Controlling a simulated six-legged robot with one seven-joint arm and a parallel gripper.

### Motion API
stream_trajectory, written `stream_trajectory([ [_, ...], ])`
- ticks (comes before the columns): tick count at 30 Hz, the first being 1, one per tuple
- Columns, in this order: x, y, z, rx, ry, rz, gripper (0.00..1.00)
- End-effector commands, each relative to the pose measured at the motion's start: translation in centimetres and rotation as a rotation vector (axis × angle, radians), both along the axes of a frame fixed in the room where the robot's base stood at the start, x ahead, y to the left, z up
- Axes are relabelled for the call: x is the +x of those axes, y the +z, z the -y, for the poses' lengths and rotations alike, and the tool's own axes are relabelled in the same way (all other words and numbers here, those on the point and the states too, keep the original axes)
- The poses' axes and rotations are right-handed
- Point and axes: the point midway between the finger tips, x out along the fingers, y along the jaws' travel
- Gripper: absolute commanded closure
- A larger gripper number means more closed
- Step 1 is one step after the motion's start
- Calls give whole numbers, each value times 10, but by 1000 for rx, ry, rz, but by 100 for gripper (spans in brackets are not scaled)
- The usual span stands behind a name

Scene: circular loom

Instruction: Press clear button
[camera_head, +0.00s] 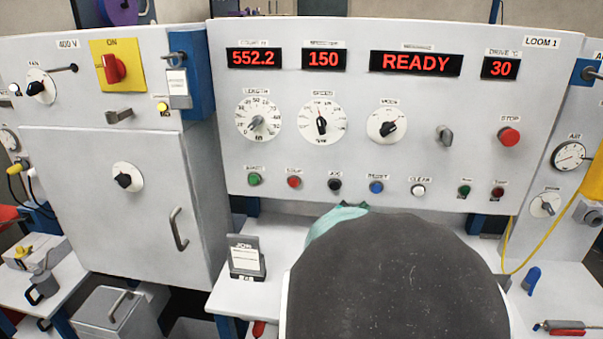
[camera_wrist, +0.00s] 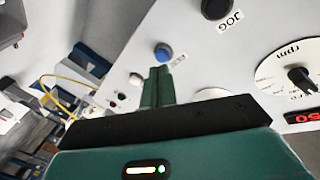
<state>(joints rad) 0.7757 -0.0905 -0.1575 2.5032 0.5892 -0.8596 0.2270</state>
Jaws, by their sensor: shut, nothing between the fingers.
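The white CLEAR button (camera_head: 418,190) is in the lower button row of the loom panel, right of the blue RESET button (camera_head: 376,187). In the wrist view, CLEAR appears as a small pale button (camera_wrist: 136,79), beyond and left of the blue button (camera_wrist: 163,52). My gripper (camera_wrist: 160,70) is shut and empty. Its fingertips appear just below the blue button in that view; I cannot tell whether they touch the panel. In the head view, only a teal part of my gripper (camera_head: 340,215) shows below the row, mostly hidden by my dark arm link.
The black JOG button (camera_head: 334,184) is left of RESET. Small green (camera_head: 464,191) and red (camera_head: 497,193) buttons lie right of CLEAR. The red STOP button (camera_head: 508,137) is higher right. A card holder (camera_head: 246,262) stands on the shelf; a yellow cable (camera_head: 533,250) hangs at right.

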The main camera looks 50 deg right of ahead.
Motion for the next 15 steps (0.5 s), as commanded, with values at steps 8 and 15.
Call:
stream_trajectory([
  [8, -123, -2, 38, -186, -402, 20, 100],
  [15, -140, 0, 38, -224, -460, 18, 100],
])
